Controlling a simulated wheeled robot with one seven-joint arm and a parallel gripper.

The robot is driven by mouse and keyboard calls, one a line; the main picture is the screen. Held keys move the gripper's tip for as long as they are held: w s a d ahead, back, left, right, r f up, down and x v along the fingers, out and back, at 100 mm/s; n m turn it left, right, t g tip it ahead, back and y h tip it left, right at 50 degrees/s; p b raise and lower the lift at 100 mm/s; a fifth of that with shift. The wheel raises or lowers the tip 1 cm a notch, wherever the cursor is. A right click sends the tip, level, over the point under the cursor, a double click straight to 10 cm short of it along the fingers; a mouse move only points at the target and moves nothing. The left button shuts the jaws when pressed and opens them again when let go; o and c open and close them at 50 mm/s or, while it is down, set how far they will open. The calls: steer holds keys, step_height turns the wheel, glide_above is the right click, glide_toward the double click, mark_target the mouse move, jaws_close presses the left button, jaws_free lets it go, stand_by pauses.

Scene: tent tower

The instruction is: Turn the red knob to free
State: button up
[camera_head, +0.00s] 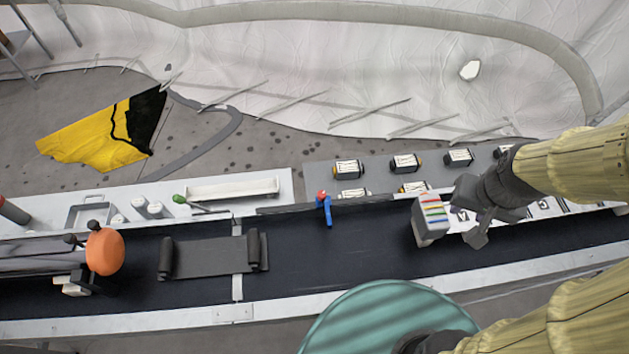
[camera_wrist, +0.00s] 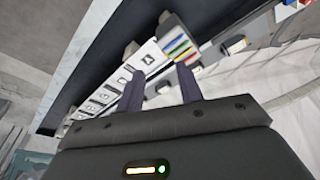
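A small red knob (camera_head: 321,194) sits on top of a blue lever (camera_head: 328,213) at the back edge of the dark belt, near the middle of the head view. A red and blue part (camera_wrist: 288,8), likely the same one, shows at the top right of the wrist view. My gripper (camera_head: 468,214) is well to the right of the knob, beside a white box with coloured stripes (camera_head: 430,222). In the wrist view its two fingers (camera_wrist: 161,88) stand apart with nothing visibly held between them. The striped box also shows there (camera_wrist: 178,38), beyond the fingers.
A large orange round knob (camera_head: 104,251) and a plate with two dark rollers (camera_head: 210,258) are on the left. A green-tipped lever (camera_head: 180,199) stands on the white panel. Several small boxes (camera_head: 405,162) line the grey shelf. The belt (camera_head: 365,240) between is clear.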

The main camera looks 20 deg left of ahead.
steer(key=shift+w, duration=0.15)
steer(key=shift+o, duration=0.6)
steer(key=shift+s, duration=0.25)
step_height(320, 180, up, 3)
steer(key=n+g+p, duration=0.2)
steer(key=g+p, duration=0.1)
steer(key=p, duration=0.1)
glide_above(322, 194)
steer(key=shift+r, duration=0.2)
steer(key=shift+f, duration=0.15)
step_height(322, 194, down, 17)
steer(key=p, duration=0.3)
steer(key=shift+f, duration=0.1)
